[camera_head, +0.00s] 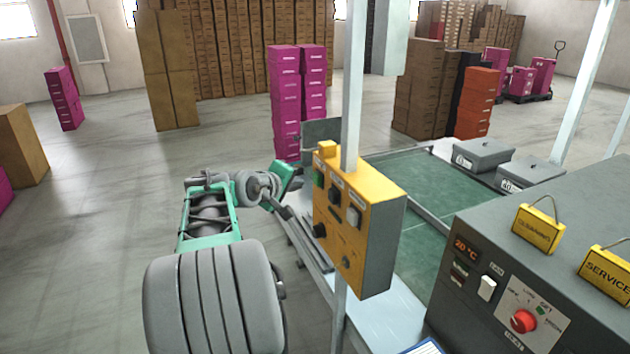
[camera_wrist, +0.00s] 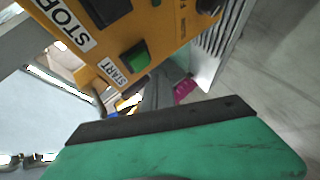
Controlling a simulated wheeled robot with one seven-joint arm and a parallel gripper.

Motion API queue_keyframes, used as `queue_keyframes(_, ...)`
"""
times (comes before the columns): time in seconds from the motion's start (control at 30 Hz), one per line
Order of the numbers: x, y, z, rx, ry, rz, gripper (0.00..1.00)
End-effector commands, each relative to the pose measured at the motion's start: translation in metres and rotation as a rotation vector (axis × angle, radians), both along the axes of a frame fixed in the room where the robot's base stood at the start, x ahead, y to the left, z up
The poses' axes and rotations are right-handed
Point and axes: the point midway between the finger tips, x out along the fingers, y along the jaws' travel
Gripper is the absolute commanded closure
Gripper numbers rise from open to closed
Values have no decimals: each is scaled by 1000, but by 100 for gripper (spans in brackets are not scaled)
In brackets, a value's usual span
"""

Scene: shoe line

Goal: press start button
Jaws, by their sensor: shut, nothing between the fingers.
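The start button (camera_wrist: 138,57) is a green square on a yellow control box (camera_head: 352,215), beside a START label. It shows in the upper middle of the wrist view, and in the head view on the box's left part (camera_head: 319,179). A STOP label (camera_wrist: 66,20) sits beside a dark square button (camera_wrist: 104,8). My gripper (camera_head: 297,172) is shut and empty, just left of the box's upper left edge in the head view. Its green and black body fills the lower wrist view. It appears apart from the button; contact is not visible.
A light post (camera_head: 352,80) carries the box. A conveyor with a green surface (camera_head: 410,180) lies behind it. A dark machine (camera_head: 540,270) with a red knob stands at the right. Magenta boxes (camera_head: 285,100) stand behind my gripper. Open floor lies at the left.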

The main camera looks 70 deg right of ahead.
Motion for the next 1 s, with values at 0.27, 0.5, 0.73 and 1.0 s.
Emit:
queue_keyframes(0.27, -10, -10, 0, -1, -1, 0, 100)
queue_keyframes(0.5, -10, -10, 0, 0, 0, 1, 100)
queue_keyframes(0.73, -10, -10, 0, 0, 0, 1, 100)
queue_keyframes(1.0, -10, -10, 0, 0, 0, 1, 100)
